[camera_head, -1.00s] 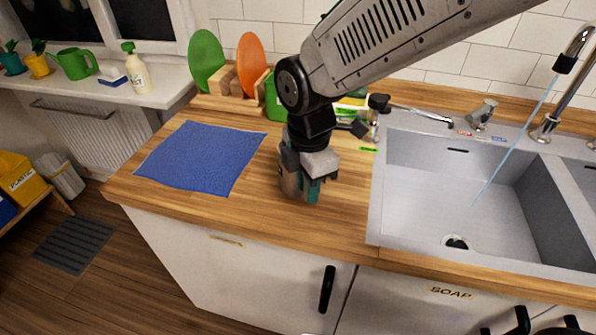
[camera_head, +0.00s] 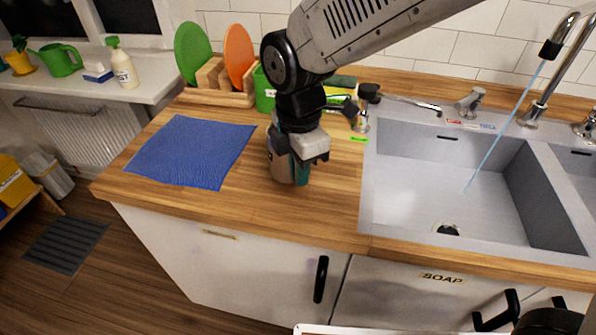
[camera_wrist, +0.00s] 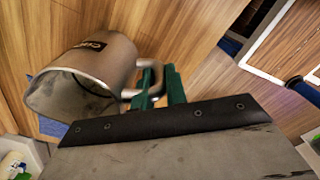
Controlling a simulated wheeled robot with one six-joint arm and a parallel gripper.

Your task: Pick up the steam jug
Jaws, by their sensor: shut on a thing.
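The steam jug is a grey metal jug with a dark label and a loop handle. In the wrist view the steam jug (camera_wrist: 95,75) fills the upper left, its open mouth facing lower left. My gripper (camera_wrist: 158,88) has green fingers closed on its handle at the jug's right side. In the head view the jug (camera_head: 279,166) is at the worktop between the blue cloth and the sink, partly hidden by my gripper (camera_head: 302,172). Whether its base touches the wood cannot be told.
A blue cloth (camera_head: 190,152) lies to the left. A wooden rack (camera_head: 215,82) with green and orange plates stands behind. The sink (camera_head: 440,185) with running water is to the right. Bare wood lies in front of the jug.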

